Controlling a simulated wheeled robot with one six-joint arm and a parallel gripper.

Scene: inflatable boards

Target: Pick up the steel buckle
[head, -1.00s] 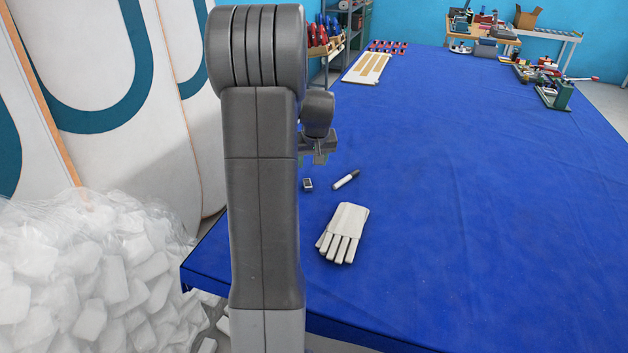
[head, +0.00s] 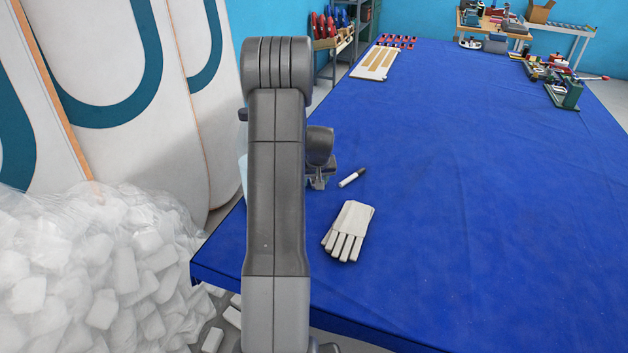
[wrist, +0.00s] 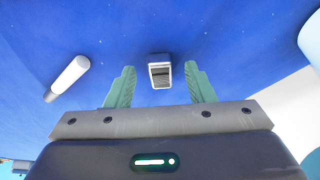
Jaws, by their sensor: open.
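The steel buckle (wrist: 160,72) is a small silvery frame with a dark top edge, lying on the blue table. In the wrist view it sits just beyond and between the green fingertips of my gripper (wrist: 158,88), which are spread apart with nothing held. My gripper (head: 318,184) is low over the table in the head view. The buckle is hidden behind my arm and gripper there.
A marker (head: 352,177) lies to the right of my gripper; it also shows at left in the wrist view (wrist: 70,77). A pale glove (head: 348,230) lies nearer the front edge. The blue table (head: 450,200) is clear to the right.

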